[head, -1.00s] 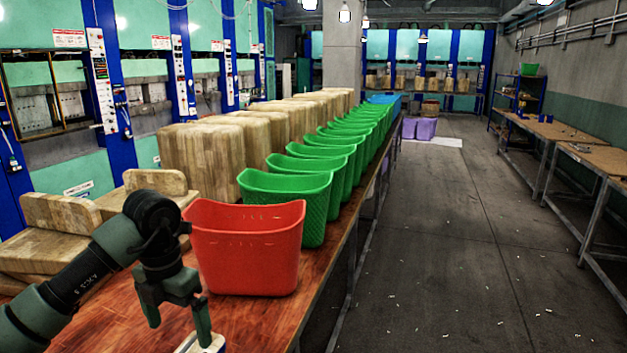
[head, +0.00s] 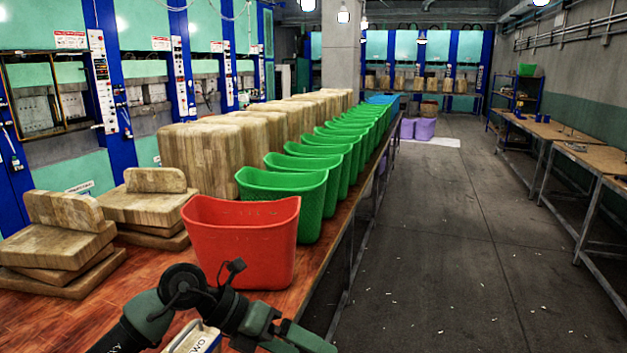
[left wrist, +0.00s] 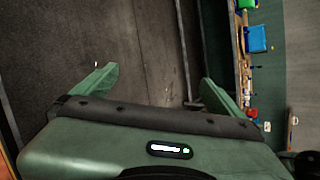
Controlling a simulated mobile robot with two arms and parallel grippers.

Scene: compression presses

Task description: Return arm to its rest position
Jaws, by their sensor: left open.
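My left arm comes in at the bottom of the head view, and its gripper (head: 281,338) is low, in front of the red bin and out past the bench's right edge. In the left wrist view the two green fingers of the left gripper (left wrist: 158,88) stand wide apart with nothing between them, and the dark floor (left wrist: 150,50) lies beyond. My right gripper does not show in either view.
A red bin (head: 241,240) stands on the wooden bench (head: 312,275), ahead of a row of green bins (head: 285,190). Wooden boards (head: 60,240) are stacked on the left. A white object (head: 195,338) sits below the arm.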

